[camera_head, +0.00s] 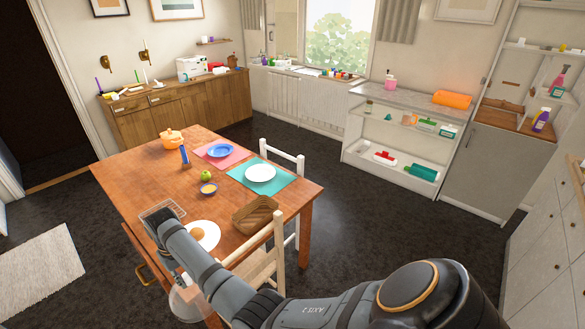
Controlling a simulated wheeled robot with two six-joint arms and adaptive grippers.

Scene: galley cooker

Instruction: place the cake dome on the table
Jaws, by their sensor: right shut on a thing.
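The cake dome (189,305) is a clear, see-through cover at the lower left, partly hidden by my right arm. My right gripper (182,278) is shut on its top, and the dome hangs below it, in front of the table's near edge. The fingers are small and partly hidden by my arm. The wooden table (130,180) stands at the left and centre. My left gripper is not in view.
On the table are a white plate (211,228) with a brown item, a wire rack (166,208), a wicker basket (256,214), a small bowl (208,189), a green apple (206,175), an orange pot (172,138) and place settings. Chairs (262,270) stand on the right side. The left tabletop is clear.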

